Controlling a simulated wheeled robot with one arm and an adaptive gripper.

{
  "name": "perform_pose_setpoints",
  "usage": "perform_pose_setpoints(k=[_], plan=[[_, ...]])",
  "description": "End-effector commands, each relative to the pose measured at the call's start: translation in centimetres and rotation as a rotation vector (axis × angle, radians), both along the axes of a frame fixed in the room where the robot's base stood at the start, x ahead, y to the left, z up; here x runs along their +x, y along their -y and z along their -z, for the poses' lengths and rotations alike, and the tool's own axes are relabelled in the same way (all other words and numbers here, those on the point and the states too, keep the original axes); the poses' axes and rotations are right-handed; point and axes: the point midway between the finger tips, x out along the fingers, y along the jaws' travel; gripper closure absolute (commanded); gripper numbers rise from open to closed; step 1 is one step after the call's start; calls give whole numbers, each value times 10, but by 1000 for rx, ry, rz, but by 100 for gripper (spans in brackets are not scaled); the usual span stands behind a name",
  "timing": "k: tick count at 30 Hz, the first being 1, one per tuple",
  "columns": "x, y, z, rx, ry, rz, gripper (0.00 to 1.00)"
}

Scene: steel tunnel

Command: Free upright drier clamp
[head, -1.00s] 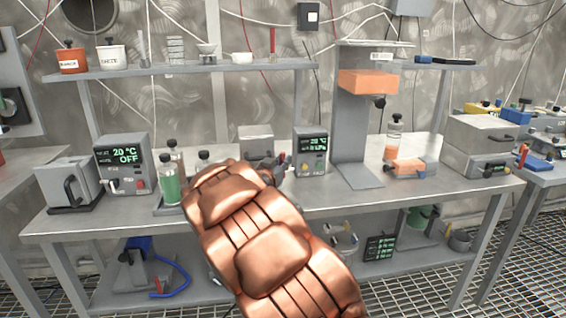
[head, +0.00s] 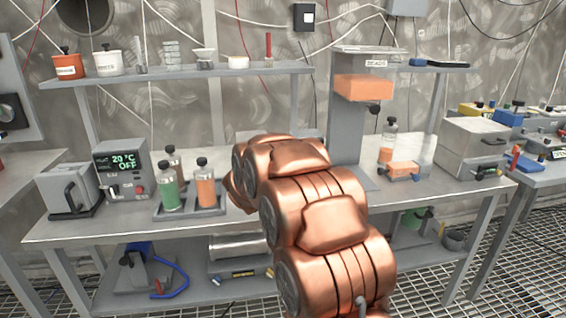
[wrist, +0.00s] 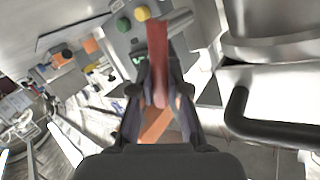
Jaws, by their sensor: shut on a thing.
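In the wrist view my gripper (wrist: 158,98) has its two dark fingers closed on a red strip-like lever (wrist: 157,50). The lever runs lengthwise between the fingers and past their tips. I take it to be the clamp handle, but its base is not clear. A grey panel with green and yellow knobs (wrist: 133,20) is just beyond it. A shiny metal body (wrist: 275,45) and a black bar handle (wrist: 240,110) are at the right, apart from the fingers. In the head view my copper arm hides the gripper and lever.
In the head view a tray (head: 215,211) with several capped bottles stands left of my arm. A grey stand with an orange block (head: 363,88) rises to the right. A shelf (head: 180,75) crosses above. The bench front (head: 100,228) is bare at left.

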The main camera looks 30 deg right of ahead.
Motion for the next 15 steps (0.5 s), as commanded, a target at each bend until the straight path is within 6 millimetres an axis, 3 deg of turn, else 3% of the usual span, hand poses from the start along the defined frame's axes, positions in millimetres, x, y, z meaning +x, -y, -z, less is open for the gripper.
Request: perform_pose_setpoints(k=[15], plan=[[-7, 16, 12, 441, 186, 1, 100]])
